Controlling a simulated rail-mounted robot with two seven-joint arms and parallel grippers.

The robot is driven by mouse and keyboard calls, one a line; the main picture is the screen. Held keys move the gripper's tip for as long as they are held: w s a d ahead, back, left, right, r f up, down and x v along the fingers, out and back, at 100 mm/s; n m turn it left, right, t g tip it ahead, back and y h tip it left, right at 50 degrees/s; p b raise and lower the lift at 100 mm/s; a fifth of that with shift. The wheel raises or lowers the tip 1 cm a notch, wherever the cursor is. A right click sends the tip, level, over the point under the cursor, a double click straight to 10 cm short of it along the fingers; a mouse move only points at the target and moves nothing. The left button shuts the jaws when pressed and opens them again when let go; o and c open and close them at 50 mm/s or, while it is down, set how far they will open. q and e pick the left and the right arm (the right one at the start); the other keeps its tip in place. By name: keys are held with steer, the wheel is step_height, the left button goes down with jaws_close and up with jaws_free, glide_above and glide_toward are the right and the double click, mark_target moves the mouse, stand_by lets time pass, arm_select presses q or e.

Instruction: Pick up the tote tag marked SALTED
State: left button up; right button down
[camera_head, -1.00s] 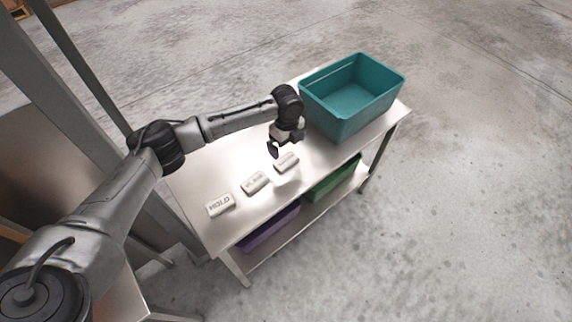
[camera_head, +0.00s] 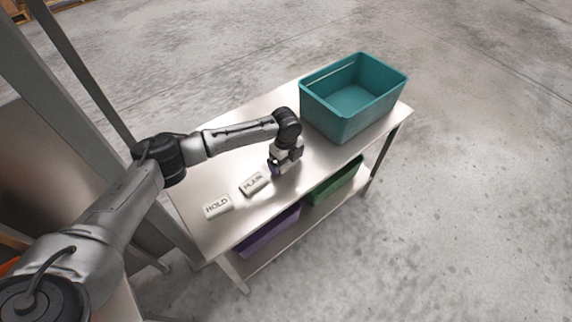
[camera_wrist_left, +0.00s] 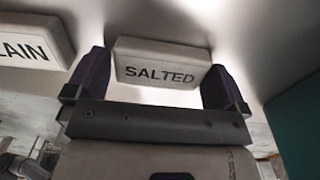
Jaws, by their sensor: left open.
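The tote tag marked SALTED (camera_wrist_left: 158,62) is a pale block with dark letters. In the left wrist view it lies between the two fingers of my left gripper (camera_wrist_left: 158,88). The fingers are open, one at each side of the tag. In the head view my left gripper (camera_head: 281,168) is low over the steel table, and it hides the SALTED tag there. My right gripper is not in view.
The PLAIN tag (camera_head: 254,184) and the HOLD tag (camera_head: 217,206) lie to the left on the table (camera_head: 215,237). A teal tote (camera_head: 345,128) stands at the table's right end. Purple (camera_head: 268,232) and green (camera_head: 335,183) bins sit on the lower shelf.

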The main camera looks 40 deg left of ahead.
arm_select(q)
steer(key=shift+c, duration=0.2)
steer(key=shift+r, duration=0.1)
steer(key=c, duration=0.6)
